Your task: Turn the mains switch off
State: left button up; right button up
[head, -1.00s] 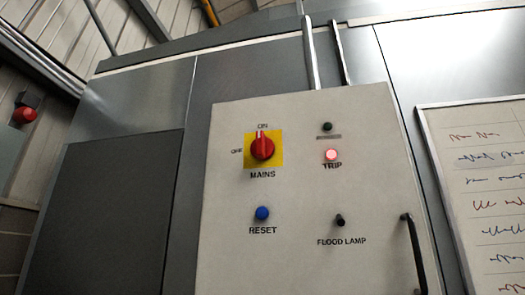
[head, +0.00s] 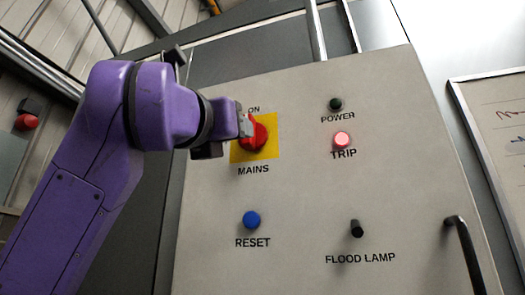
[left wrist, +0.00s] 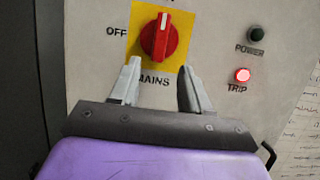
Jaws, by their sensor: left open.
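The mains switch is a red rotary knob (head: 261,135) on a yellow plate (head: 267,150), on the light panel. In the left wrist view the knob (left wrist: 159,38) has its white mark pointing up toward ON, with OFF to its left. My left gripper (head: 246,126) comes in from the left at the knob and covers part of it and the OFF label. In the left wrist view the left gripper (left wrist: 160,85) is open, its two fingers apart just below the knob, with nothing between them. Contact with the knob cannot be told. My right gripper is not in view.
The panel (head: 300,190) also carries a lit red TRIP lamp (head: 342,139), a dark POWER lamp (head: 336,104), a blue RESET button (head: 251,220) and a black FLOOD LAMP switch (head: 356,229). A black handle (head: 464,255) stands out at the lower right. A whiteboard (head: 500,120) is farther right.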

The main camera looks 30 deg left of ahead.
aim_at(245, 144)
pick_arm(q)
jog(key=p+x, duration=0.2)
jog(key=x, duration=0.2)
jog(key=r+p+x, duration=0.1)
jog(key=p+x, duration=0.2)
jog(key=x, duration=0.1)
jog(key=shift+a+r+p, duration=0.1)
jog(key=shift+r+p, duration=0.1)
jog(key=shift+p, duration=0.15)
jog(key=shift+s+r, duration=0.15)
jog(key=shift+s, duration=0.4)
jog(key=shift+w, duration=0.1)
grip_shut()
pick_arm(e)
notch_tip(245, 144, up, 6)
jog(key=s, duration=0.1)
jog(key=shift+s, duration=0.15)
